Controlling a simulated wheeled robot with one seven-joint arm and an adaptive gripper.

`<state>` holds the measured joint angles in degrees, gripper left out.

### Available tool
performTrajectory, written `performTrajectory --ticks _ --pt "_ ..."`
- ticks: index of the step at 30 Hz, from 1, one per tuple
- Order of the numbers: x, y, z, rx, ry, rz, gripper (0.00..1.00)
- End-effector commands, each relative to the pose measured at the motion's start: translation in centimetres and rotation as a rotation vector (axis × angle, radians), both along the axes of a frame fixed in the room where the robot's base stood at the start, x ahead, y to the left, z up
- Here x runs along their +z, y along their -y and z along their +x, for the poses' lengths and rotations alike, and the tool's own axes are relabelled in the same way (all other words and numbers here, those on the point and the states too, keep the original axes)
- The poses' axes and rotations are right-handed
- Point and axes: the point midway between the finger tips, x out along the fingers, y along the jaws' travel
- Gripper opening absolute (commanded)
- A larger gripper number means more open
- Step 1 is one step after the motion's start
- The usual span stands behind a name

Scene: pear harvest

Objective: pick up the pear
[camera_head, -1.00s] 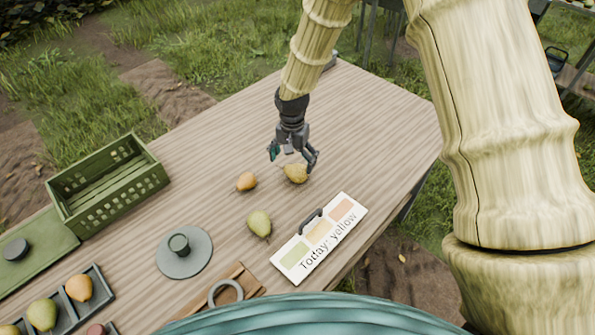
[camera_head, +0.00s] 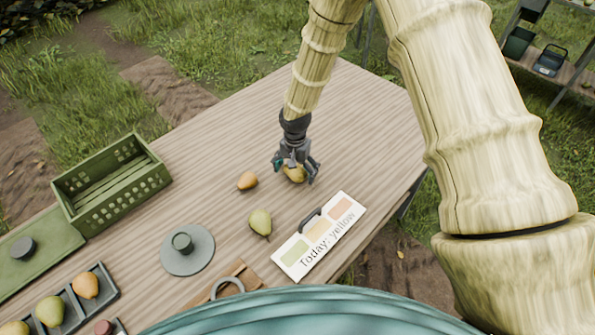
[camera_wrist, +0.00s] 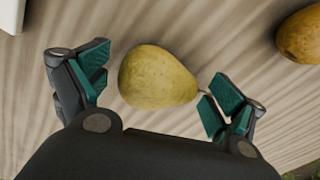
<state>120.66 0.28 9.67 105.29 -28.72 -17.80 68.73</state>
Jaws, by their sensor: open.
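A yellow pear (camera_head: 293,174) lies on the wooden table, partly hidden by my gripper in the head view. My gripper (camera_head: 298,178) is open, pointing down over this pear. In the wrist view the yellow pear (camera_wrist: 157,77) lies on its side between the spread fingers of my gripper (camera_wrist: 160,92), its stem end toward the right finger. The right finger pad is close to the stem; I cannot tell whether they touch. A gap shows between the pear and the left finger. An orange pear (camera_head: 247,180) and a green pear (camera_head: 260,222) lie apart to the left.
A sign (camera_head: 319,236) reading "Today: yellow" lies to the front right. A green crate (camera_head: 117,196), a round grey scale-like disc (camera_head: 187,250) and a divided tray (camera_head: 92,299) with fruit stand to the left. The table behind my gripper is clear.

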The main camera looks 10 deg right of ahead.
Motion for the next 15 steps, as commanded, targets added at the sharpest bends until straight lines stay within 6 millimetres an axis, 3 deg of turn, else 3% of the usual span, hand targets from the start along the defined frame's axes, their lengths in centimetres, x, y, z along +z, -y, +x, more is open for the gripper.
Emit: performTrajectory --ticks 2,11,15 --pt "0.00 -0.01 0.01 0.000 0.000 0.000 0.95" --pt "0.01 -0.01 -0.02 0.000 0.000 0.000 0.42" --pt "0.03 -0.01 0.00 0.000 0.000 0.000 0.41"
